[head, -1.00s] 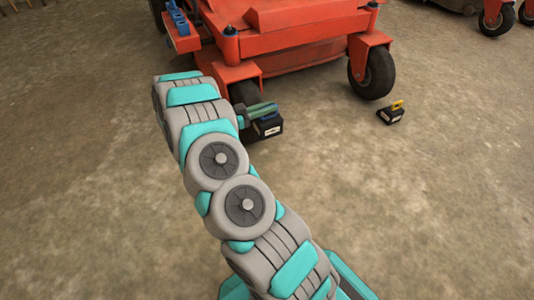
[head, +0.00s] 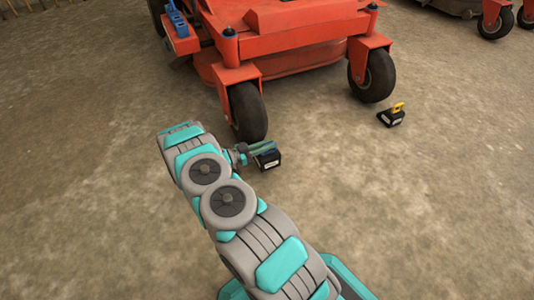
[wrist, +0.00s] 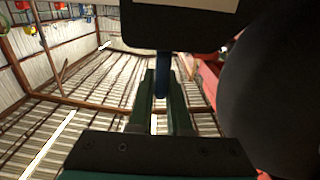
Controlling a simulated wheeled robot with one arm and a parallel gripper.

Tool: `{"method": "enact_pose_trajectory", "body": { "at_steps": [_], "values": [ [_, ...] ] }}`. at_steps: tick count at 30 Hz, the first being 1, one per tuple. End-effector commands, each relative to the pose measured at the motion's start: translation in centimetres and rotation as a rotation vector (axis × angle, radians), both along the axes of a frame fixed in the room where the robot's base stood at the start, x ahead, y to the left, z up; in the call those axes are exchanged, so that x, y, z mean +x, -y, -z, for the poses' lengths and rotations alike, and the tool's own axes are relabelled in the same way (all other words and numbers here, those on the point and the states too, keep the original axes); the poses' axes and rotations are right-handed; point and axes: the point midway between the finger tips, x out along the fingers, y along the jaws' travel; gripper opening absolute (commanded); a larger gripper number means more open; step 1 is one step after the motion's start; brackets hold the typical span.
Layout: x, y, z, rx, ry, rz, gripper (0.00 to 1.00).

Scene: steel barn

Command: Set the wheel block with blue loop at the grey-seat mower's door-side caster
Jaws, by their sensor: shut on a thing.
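The dark wheel block with a pale label (head: 268,160) hangs at my gripper (head: 256,149), in front of the orange mower's left front caster (head: 248,112). In the wrist view the block (wrist: 180,22) is at the top edge, and its blue loop (wrist: 163,68) is between my gripper's fingers (wrist: 162,105), which are shut on it. A large dark round shape, apparently the caster tire (wrist: 275,85), fills the right side there. In the head view a gap of floor shows between block and caster; I cannot tell whether the block touches the floor. The mower's seat is out of view.
Another dark block with a yellow loop (head: 391,118) sits on the floor near the right front caster (head: 372,76). The orange mower deck (head: 285,35) is behind. Part of another mower (head: 490,15) is at the top right.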

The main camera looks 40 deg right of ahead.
Motion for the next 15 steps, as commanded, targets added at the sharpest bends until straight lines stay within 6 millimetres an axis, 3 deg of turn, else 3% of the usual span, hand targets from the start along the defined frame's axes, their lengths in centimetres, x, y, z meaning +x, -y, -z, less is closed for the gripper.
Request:
{"method": "enact_pose_trajectory", "body": {
  "at_steps": [6,15],
  "values": [
    [0.0,0.0,0.9,0.000,0.001,0.000,0.00],
    [0.0,0.0,4.1,0.000,0.000,0.000,0.00]
  ]
}}
